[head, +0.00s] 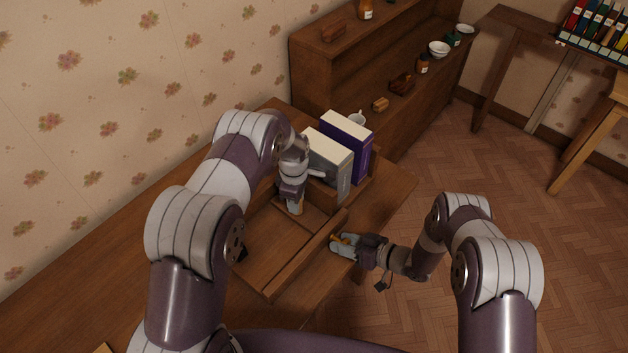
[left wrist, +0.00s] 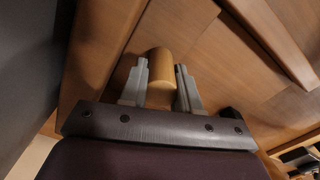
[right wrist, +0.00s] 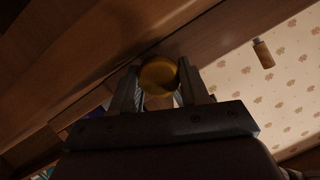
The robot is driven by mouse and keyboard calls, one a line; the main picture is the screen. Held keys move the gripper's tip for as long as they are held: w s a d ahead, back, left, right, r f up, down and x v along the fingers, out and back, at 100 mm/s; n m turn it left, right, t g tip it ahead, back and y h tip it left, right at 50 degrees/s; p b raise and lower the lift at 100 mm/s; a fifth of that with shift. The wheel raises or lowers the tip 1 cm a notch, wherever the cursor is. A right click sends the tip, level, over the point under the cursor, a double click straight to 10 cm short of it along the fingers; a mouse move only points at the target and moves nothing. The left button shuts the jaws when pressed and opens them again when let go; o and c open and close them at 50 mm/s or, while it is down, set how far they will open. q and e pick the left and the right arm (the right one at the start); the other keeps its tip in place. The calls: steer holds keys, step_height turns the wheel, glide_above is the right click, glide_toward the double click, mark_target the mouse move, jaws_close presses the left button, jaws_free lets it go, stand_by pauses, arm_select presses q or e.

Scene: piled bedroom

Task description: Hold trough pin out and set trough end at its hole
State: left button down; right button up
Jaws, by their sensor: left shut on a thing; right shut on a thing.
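The wooden trough (head: 305,255) is a long narrow piece running diagonally across the desk. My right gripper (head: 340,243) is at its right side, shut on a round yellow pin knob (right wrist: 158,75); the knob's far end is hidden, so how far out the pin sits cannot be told. My left gripper (head: 295,208) points down behind the trough, shut on a tan rounded wooden piece (left wrist: 160,66). That piece is mostly hidden by the fingers in the head view. The hole for the trough end cannot be made out.
A grey-white book (head: 330,160) and a purple book (head: 348,145) stand upright just beyond my left gripper. A wooden shelf (head: 385,100) with bowls and bottles is behind the desk (head: 388,196). The desk's right edge is near my right gripper, with open floor beyond.

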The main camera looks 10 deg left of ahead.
arm_select(q)
steer(key=shift+w+a+r, duration=0.1)
steer(key=shift+w+r, duration=0.3)
steer(key=shift+w, duration=0.05)
arm_select(e)
steer(key=o, duration=0.7)
steer(key=shift+w+r, duration=0.1)
steer(key=shift+w, duration=0.05)
arm_select(q)
steer(key=shift+f, duration=0.1)
arm_select(e)
steer(key=v, duration=0.7)
arm_select(q)
steer(key=c, duration=0.9)
jaws_free()
steer(key=shift+o, duration=0.5)
steer(key=shift+s+a+f, duration=0.2)
steer(key=shift+s+d+r, duration=0.1)
steer(key=shift+r, duration=1.6)
steer(key=shift+s+d+r, duration=0.1)
steer(key=shift+r, duration=1.6)
arm_select(e)
steer(key=shift+a, duration=0.1)
